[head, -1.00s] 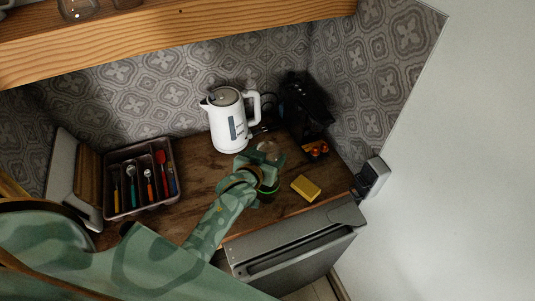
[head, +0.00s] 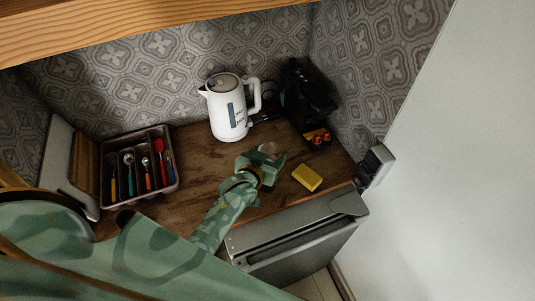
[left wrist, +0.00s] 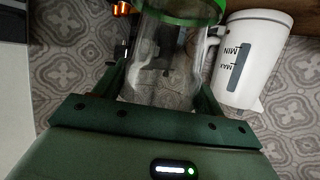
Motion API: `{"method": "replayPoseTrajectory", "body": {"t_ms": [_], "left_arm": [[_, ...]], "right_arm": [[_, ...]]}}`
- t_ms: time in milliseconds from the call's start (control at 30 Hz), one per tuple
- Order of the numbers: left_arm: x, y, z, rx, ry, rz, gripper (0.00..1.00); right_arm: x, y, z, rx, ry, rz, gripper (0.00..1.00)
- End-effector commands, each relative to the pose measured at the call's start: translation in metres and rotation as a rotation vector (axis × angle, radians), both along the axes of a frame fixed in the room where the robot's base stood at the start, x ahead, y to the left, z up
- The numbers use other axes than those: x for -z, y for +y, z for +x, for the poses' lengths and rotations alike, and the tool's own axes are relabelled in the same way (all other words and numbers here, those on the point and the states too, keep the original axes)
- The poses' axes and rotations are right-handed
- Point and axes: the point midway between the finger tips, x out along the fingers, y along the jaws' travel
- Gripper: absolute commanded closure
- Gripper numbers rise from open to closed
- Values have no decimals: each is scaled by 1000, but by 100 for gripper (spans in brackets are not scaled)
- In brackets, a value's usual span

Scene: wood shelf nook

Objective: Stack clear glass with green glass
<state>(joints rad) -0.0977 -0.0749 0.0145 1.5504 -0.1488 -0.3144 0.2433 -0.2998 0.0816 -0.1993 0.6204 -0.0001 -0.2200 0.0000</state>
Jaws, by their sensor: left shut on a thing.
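My left gripper (head: 268,165) is above the wooden counter, in front of the kettle. It is shut on a clear glass (left wrist: 165,65), whose see-through wall fills the space between the fingers in the left wrist view. A bright green band (left wrist: 195,10) rings the glass at the top edge of that view. I cannot tell whether the band belongs to this glass or to a second one. In the head view the glass (head: 268,149) shows only faintly, and the gripper hides most of it. My right gripper is not in view.
A white kettle (head: 227,112) stands behind the gripper, with a black coffee machine (head: 306,98) to its right. A yellow sponge (head: 307,177) lies to the right. A cutlery tray (head: 137,201) is at the left. A wooden shelf (head: 130,28) hangs above.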

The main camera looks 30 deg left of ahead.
Motion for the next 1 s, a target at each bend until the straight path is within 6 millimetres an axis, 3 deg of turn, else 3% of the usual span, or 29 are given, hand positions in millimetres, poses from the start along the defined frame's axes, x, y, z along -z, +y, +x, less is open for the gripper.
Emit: {"method": "replayPoseTrajectory", "body": {"t_ms": [1000], "left_arm": [[12, 0, 1, 0, -2, -1, 64]], "right_arm": [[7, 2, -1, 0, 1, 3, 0]]}}
